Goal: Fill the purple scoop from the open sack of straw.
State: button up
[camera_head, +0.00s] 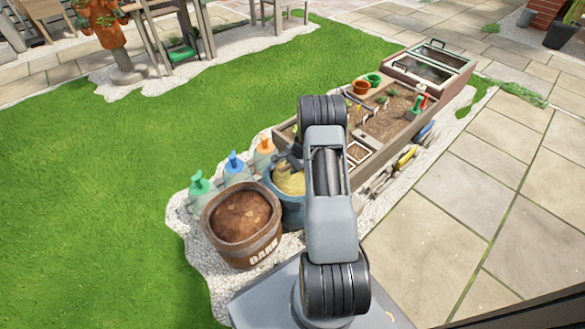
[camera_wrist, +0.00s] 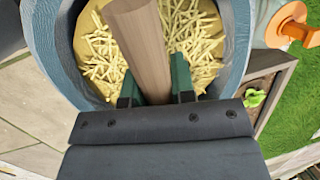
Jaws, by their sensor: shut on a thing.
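The open sack (camera_head: 291,213) is blue-grey and holds pale yellow straw (camera_head: 288,182), just left of my arm in the head view. In the wrist view the sack's rim (camera_wrist: 58,45) surrounds the straw (camera_wrist: 97,62). My gripper (camera_wrist: 156,90) is shut on a thick wooden handle (camera_wrist: 143,45), with a green finger on each side. The handle reaches out over the straw and leaves the top of the wrist view. No purple part of the scoop shows, so I cannot tell whether its bowl touches the straw. My arm hides most of my gripper in the head view.
A wooden tub of brown bark (camera_head: 243,220) stands left of the sack. Bottles with green (camera_head: 199,184), blue (camera_head: 235,162) and orange (camera_head: 265,147) tops stand behind. A long planter box (camera_head: 395,130) runs back right; paving (camera_head: 440,225) lies clear at right.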

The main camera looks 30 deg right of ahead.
jog(key=shift+r+p, duration=3.55)
jog(key=shift+r, duration=1.65)
